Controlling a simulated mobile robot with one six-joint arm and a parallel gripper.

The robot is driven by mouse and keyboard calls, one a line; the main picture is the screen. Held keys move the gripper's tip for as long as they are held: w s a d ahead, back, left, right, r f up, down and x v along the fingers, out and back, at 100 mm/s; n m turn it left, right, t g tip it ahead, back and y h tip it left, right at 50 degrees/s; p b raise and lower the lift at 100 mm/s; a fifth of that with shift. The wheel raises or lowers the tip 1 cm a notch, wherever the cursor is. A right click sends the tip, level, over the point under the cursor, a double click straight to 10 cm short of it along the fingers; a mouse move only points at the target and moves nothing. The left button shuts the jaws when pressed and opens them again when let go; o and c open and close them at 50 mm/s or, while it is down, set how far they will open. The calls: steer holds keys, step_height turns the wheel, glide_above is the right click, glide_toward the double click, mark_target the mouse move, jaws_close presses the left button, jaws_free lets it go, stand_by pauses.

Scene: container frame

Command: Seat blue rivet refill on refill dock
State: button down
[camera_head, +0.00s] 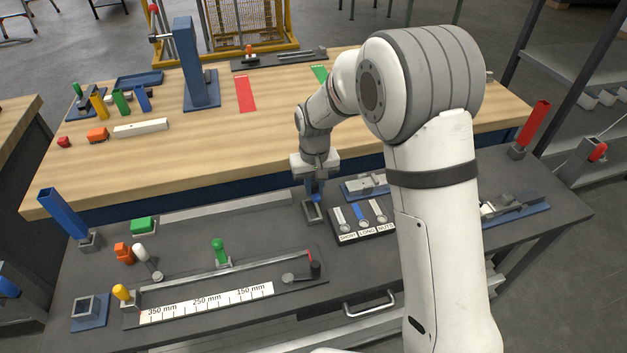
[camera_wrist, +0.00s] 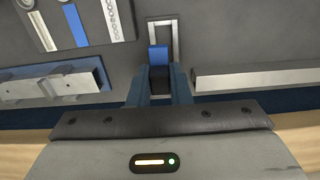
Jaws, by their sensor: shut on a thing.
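My gripper (camera_head: 316,190) is shut on a small blue piece, which I take as the blue rivet refill (camera_head: 314,197). In the wrist view the refill (camera_wrist: 158,55) shows a blue end and a dark part between the two blue fingers of my gripper (camera_wrist: 158,92). A grey rectangular frame on the dark bench, probably the refill dock (camera_head: 313,220), lies at the refill. In the wrist view the dock's rim (camera_wrist: 178,42) shows just beyond the refill's blue end. I cannot tell whether the refill touches the dock or hangs above it.
A black tray with three labelled strips (camera_head: 362,238) stands right of the dock. A blue-based grey fixture (camera_head: 365,187) is behind that tray. A long grey bar (camera_head: 225,207) lies to the left. A ruler rail (camera_head: 206,303) runs along the front left.

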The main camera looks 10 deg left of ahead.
steer(key=shift+s+a+f+b, duration=0.15)
steer(key=shift+f+b, duration=0.6)
steer(key=shift+f, duration=0.5)
steer(key=shift+a+f+b, duration=0.15)
steer(key=shift+f+b, duration=0.6)
steer(key=shift+f, duration=0.5)
steer(key=shift+s, duration=0.2)
steer(key=shift+f+b, duration=0.45)
steer(key=shift+b, duration=0.05)
steer(key=c, duration=1.3)
jaws_free()
steer(key=shift+o, duration=0.7)
steer(key=o, duration=0.5)
steer(key=shift+s, duration=0.1)
